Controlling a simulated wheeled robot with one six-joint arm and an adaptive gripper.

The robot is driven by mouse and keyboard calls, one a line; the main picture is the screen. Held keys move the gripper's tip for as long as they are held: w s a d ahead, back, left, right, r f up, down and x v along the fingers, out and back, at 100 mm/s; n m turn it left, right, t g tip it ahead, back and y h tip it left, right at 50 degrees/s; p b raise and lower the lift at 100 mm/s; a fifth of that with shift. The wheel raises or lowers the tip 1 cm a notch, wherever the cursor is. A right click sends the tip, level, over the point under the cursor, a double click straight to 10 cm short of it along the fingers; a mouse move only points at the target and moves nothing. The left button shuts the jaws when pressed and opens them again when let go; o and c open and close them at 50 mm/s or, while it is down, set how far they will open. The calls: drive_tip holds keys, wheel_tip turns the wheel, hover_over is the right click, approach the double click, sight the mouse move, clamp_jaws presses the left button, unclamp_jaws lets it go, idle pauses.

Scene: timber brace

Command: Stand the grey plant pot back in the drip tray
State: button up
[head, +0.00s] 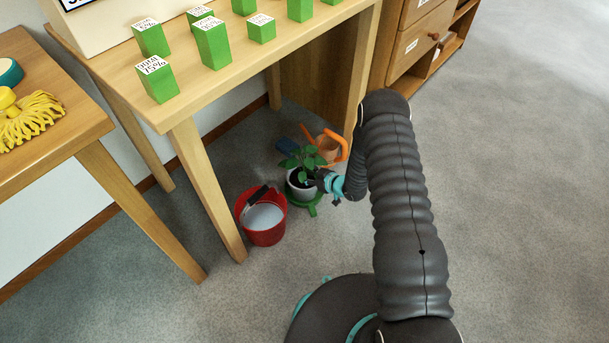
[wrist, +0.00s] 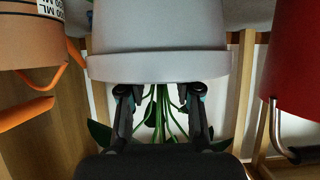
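The grey plant pot (head: 299,190) with a leafy green plant stands upright, as far as I can see, under the table in the head view. The green drip tray (head: 313,208) shows below and around its lower right side; I cannot tell whether the pot is fully seated in it. In the wrist view, which looks upside down, the pot (wrist: 160,30) fills the top middle, its rim downward in the picture. My gripper (wrist: 160,92) has its fingers apart, tips at the rim, with stems visible between them. Contact is unclear. In the head view, my gripper (head: 334,185) is right beside the pot.
A red bucket (head: 263,222) stands close left of the pot. Table legs (head: 207,190) stand nearby, and green blocks (head: 213,45) sit on the tabletop. Open floor is to the right.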

drive_tip(key=v, duration=1)
drive_tip(key=w+d+r+m+t+h, duration=0.1)
drive_tip(key=w+d+r+h, duration=0.2)
drive_tip(key=r, duration=0.5)
drive_tip(key=w+d+r+h, duration=0.2)
drive_tip(key=w+d+r, duration=0.15)
drive_tip(key=r, duration=0.45)
drive_tip(key=s+d+r+m+h, duration=0.2)
drive_tip(key=s+d+r, duration=0.1)
drive_tip(key=r, duration=0.6)
drive_tip(key=s+d+r+m+h, duration=0.2)
drive_tip(key=d+r, duration=0.1)
drive_tip(key=r, duration=0.6)
drive_tip(key=s+d+r+m+g+h, duration=0.1)
drive_tip(key=s+d+r+m+h, duration=0.15)
drive_tip(key=s+r, duration=1.1)
drive_tip(key=s+a+r+m+g+y, duration=0.1)
drive_tip(key=s+a+m+g+y, duration=0.1)
drive_tip(key=s, duration=1.7)
drive_tip(key=shift+s+a+m, duration=0.2)
drive_tip(key=shift+a+m, duration=0.25)
drive_tip(key=shift+a, duration=0.45)
